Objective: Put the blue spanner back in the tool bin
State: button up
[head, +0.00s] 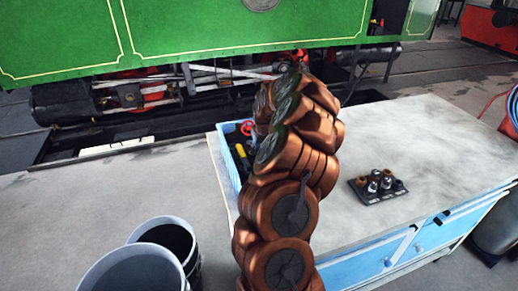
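A light blue bin (228,165) stands at the left end of the workbench, partly hidden behind my copper-coloured arm. A yellow-handled tool and a red ring-shaped item (247,127) show in it. I cannot make out a blue spanner anywhere in the head view. My arm rises through the middle of the picture and bends away over the bin end of the bench. My gripper does not show; it seems to be behind the arm links, so what it holds cannot be seen.
The grey workbench (420,140) has blue drawers on its front. A dark tray of sockets (378,186) sits on it, right of my arm. Two buckets (130,268) stand at the lower left. The bench top's right part is clear.

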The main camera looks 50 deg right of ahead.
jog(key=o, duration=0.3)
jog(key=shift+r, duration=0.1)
